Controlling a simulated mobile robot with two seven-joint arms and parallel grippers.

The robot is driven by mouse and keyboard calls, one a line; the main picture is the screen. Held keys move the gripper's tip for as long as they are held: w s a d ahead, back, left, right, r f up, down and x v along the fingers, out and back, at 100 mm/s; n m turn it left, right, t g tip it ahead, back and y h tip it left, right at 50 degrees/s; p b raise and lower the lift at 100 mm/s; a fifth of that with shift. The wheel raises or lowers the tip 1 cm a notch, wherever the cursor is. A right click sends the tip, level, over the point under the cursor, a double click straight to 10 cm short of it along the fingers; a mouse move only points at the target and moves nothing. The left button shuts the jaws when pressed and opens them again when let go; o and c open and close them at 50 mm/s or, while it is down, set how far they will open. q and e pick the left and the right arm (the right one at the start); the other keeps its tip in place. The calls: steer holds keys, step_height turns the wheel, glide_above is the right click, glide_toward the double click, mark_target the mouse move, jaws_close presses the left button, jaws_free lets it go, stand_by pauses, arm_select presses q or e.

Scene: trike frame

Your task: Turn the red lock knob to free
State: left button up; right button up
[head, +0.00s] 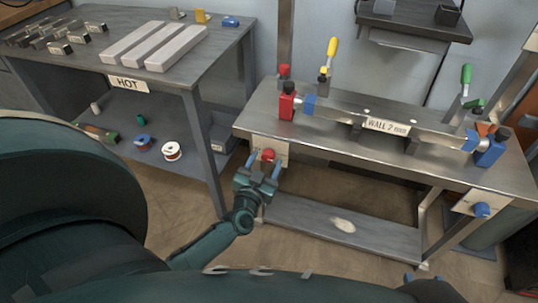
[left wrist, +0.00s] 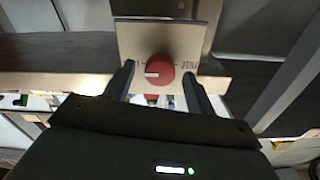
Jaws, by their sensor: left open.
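The red lock knob (head: 267,155) sits on a pale plate (head: 281,148) at the front left of the workbench. In the left wrist view the round knob (left wrist: 160,71) has a white mark pointing left. Lettering on the plate (left wrist: 130,38) beside the knob is partly hidden and not readable. My left gripper (head: 264,164) is open in front of the plate. In the left wrist view its fingers (left wrist: 158,88) stand on either side of the knob, with gaps visible. My right gripper (head: 423,280) shows only partly at the bottom edge.
The metal workbench (head: 330,152) carries a bar held between a red block (head: 287,104) and a blue block (head: 489,148). A blue knob (head: 481,209) is on its right front plate. A table labelled HOT (head: 128,84) stands left. Open floor lies between them.

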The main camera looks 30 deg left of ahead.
arm_select(q)
steer(key=shift+w, duration=0.2)
steer(key=shift+c, duration=0.4)
steer(key=c, duration=0.9)
